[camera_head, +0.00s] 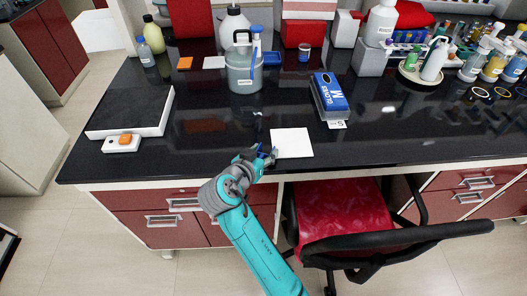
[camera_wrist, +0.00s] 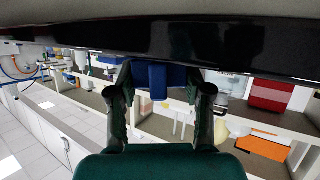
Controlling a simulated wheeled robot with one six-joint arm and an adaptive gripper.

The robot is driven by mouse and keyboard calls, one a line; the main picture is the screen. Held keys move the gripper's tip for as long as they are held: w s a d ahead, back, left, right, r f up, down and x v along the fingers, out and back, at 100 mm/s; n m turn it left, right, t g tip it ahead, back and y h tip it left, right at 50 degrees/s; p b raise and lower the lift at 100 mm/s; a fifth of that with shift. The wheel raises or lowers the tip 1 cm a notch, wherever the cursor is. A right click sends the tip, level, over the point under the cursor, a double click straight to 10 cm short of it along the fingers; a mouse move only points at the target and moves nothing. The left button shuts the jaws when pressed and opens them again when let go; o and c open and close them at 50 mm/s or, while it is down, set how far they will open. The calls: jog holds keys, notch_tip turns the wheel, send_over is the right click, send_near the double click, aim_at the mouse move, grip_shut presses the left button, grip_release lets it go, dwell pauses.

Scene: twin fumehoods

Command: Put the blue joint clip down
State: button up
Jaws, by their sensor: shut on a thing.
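My gripper (camera_head: 260,155) is at the front edge of the black bench, just left of a white square sheet (camera_head: 292,143). It is shut on the blue joint clip, which shows as a small blue bit between the fingertips. In the wrist view, my gripper (camera_wrist: 160,78) has a finger on each side of the blue joint clip (camera_wrist: 158,77), with the dark bench edge (camera_wrist: 180,45) close beyond it. Whether the clip touches the bench I cannot tell.
A blue glove box (camera_head: 330,97) stands right of the sheet. A grey jug (camera_head: 243,70) stands behind. A red-seated chair (camera_head: 345,220) is before the bench. Bare bench lies left of the sheet.

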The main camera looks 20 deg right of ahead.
jog(key=o, duration=0.8)
jog(key=v, duration=1)
jog(key=shift+s+a+r, duration=0.2)
jog(key=shift+a+r, duration=0.05)
jog(key=shift+r, duration=0.05)
